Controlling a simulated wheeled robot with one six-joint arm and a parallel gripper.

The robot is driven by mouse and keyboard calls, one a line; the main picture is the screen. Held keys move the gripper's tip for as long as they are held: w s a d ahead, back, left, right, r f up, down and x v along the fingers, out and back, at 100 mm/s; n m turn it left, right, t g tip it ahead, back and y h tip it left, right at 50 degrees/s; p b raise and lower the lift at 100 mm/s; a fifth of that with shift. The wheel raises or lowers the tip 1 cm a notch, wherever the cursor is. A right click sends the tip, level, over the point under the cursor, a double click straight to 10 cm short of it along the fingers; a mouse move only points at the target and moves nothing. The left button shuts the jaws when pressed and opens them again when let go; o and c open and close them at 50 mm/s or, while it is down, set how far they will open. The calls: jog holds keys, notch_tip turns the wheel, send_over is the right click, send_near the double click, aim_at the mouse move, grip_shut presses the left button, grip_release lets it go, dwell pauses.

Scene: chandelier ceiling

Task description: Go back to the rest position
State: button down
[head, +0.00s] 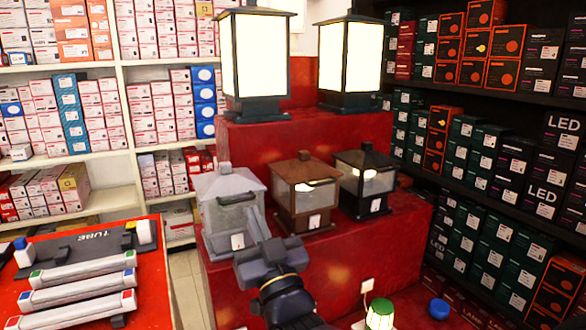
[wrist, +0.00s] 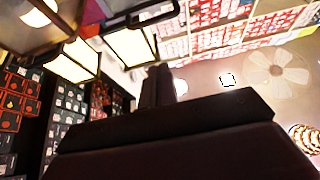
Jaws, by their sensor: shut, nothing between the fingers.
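My gripper (wrist: 158,84) shows in the wrist view as a dark shape with its fingers together and nothing between them. In the head view my dark arm rises from the bottom middle, in front of the red stepped display (head: 345,262). The arm covers part of the display near a grey lantern (head: 228,205). The wrist view is tilted and looks up towards the ceiling, with lit lanterns (wrist: 130,45) beyond the gripper.
A brown lantern (head: 304,195) and a black lantern (head: 364,182) stand on the lower step. Two large lit lanterns (head: 254,62) stand above. A red table (head: 152,285) with lamp tubes is at left. A small green-shaded lamp (head: 380,314) is low right. Boxed shelves (head: 125,105) line the walls.

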jog(key=w+a, duration=0.1)
jog(key=w, duration=0.1)
jog(key=w+a, duration=0.1)
jog(key=w, duration=0.1)
jog(key=w+a, duration=0.1)
jog(key=w, duration=0.1)
jog(key=shift+w+a, duration=0.2)
jog(key=shift+w, duration=0.2)
jog(key=shift+d+r+p, duration=0.15)
jog(key=shift+r+p, duration=0.3)
jog(key=shift+p, duration=0.4)
notch_tip(320, 180, up, 7)
jog(key=g+h+p, duration=0.2)
jog(key=g+p, duration=0.2)
jog(key=p, duration=1.9)
send_over(243, 199)
jog(key=shift+a+r, duration=0.1)
jog(key=shift+a, duration=0.15)
jog(key=shift+w+r+p, duration=0.1)
jog(key=shift+r+p, duration=0.05)
jog(key=shift+p, duration=0.65)
jog(key=shift+g+p, duration=0.3)
jog(key=shift+p, duration=0.1)
